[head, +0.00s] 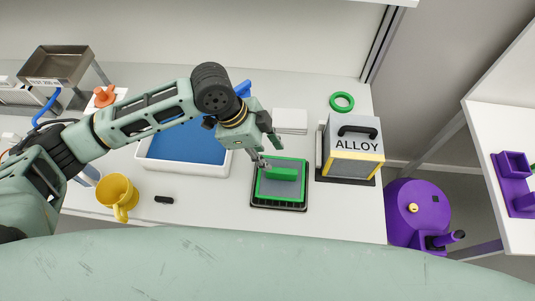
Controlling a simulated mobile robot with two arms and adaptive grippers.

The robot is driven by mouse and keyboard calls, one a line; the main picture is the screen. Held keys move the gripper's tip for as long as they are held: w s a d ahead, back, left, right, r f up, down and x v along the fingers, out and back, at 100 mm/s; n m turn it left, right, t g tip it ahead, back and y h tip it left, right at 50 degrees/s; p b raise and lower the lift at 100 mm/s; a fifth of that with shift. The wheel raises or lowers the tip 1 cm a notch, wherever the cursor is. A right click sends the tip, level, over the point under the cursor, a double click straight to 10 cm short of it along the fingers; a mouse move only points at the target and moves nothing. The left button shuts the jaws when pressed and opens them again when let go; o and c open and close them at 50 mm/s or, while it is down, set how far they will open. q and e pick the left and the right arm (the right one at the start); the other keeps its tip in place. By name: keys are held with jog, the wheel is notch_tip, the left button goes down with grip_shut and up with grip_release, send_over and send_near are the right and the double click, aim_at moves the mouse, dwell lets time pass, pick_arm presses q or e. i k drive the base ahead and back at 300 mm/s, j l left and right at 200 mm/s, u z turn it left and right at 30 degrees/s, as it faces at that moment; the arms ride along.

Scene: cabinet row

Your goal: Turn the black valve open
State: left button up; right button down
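A black valve (437,243) shows low on the side of a purple barrel-shaped container (408,207) at the right, beyond the counter's right end. A purple knob or handle (456,236) sticks out beside it. My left gripper (267,156) is over the counter, well to the left of the valve. Its fingers point down by the left end of a green block (281,174) on a dark, green-rimmed tray (258,196). The fingers look spread, with nothing visible held between them; contact with the block is unclear. My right gripper is not in view.
A grey ALLOY box (355,150) and a green ring (342,102) occupy the counter's right end. A white bin with a blue inside (188,146), a yellow mug (118,194) and a small black piece (164,199) lie left. A white shelf (509,125) holds purple parts.

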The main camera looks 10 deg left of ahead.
aim_at(165, 200)
jog(key=u, duration=1.5)
